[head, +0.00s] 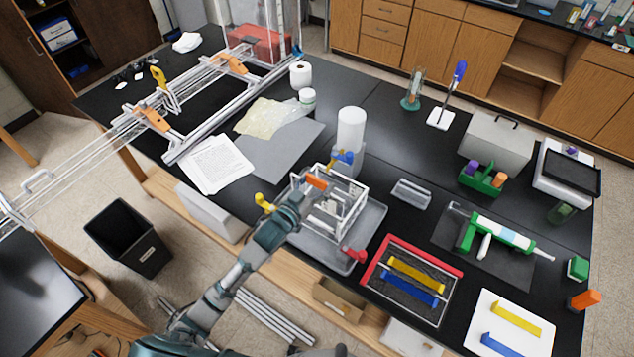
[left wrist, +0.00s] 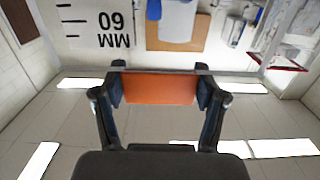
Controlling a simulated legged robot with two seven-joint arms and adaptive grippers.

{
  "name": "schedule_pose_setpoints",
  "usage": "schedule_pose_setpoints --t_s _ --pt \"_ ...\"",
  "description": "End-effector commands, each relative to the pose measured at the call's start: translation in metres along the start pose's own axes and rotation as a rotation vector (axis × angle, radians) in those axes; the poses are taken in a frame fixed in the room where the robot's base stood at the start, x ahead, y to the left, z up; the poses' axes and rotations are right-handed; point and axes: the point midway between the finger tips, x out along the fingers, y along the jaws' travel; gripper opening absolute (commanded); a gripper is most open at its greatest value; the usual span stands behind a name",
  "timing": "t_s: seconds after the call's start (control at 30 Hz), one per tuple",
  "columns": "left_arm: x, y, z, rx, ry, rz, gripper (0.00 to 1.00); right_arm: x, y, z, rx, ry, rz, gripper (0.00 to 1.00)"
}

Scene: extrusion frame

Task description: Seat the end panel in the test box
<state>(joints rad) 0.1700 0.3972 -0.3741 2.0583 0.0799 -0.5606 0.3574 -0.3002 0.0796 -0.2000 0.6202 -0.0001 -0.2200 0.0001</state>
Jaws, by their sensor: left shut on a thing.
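The test box (head: 355,212) is a small light frame with clear walls, standing on a grey tray (head: 372,238) near the table's middle. My left gripper (head: 314,187) reaches over its near left side and is shut on an orange block (head: 318,182). The block (left wrist: 160,88) fills the gap between the fingers in the left wrist view. It looks like the grip of the end panel; the panel itself is hard to make out, and I cannot tell if it touches the box. My right gripper is not in view.
Yellow (head: 264,202), red (head: 355,256) and blue (head: 343,157) handles surround the box. A white cylinder (head: 351,130) stands behind it. A red-rimmed tray (head: 459,271) with yellow and blue parts lies to the right. A clear block (head: 411,193) lies right of the box.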

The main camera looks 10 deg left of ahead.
Motion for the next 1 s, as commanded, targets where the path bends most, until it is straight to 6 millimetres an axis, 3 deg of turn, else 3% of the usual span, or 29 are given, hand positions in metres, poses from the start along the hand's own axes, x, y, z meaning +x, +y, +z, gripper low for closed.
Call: schedule_pose_setpoints --t_s 1.0 --pt "0.002 0.000 0.024 0.001 0.001 0.000 0.23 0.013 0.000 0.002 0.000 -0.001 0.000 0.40"
